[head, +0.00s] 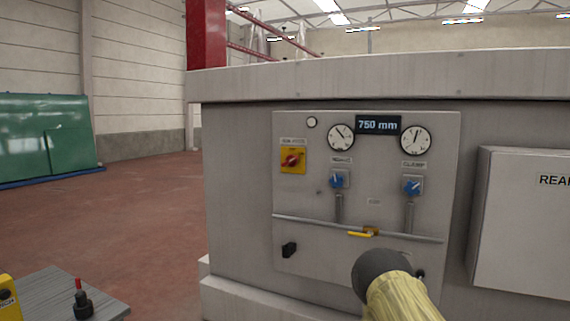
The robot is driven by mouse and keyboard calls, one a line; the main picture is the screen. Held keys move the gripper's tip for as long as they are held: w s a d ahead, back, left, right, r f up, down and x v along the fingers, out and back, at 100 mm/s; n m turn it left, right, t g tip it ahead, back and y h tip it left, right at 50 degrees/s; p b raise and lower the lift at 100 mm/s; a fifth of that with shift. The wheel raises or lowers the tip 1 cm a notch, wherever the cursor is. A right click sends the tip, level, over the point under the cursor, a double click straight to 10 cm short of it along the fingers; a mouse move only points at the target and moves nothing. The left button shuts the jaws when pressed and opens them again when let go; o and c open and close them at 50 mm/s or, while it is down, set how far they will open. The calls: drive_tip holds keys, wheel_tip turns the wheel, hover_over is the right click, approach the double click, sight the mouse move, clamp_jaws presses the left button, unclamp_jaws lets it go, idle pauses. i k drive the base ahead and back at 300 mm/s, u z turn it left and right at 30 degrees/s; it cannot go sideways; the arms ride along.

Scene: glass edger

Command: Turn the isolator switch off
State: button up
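The isolator switch (292,160) appears to be the red rotary handle on a yellow square plate, at the upper left of the grey control panel (300,200). Its red handle looks roughly sideways, slightly tilted; the small label above it is too blurred to read. Part of my arm, a dark rounded joint and a yellow section, rises at the bottom right in front of the panel's lower right. It is well below and right of the switch, apart from it in the picture. My gripper's fingers do not show.
Two blue knobs (338,180) (412,187), two dial gauges (341,137) (415,140) and a display (378,125) reading 750 mm share the panel. A pipe with a yellow-handled valve (361,233) crosses below. A black knob (289,250) sits lower left. A grey box (520,220) protrudes at right.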

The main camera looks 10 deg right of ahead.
sight(291, 159)
drive_tip(key=u, duration=0.2)
drive_tip(key=i, duration=1.45)
drive_tip(key=z, duration=0.65)
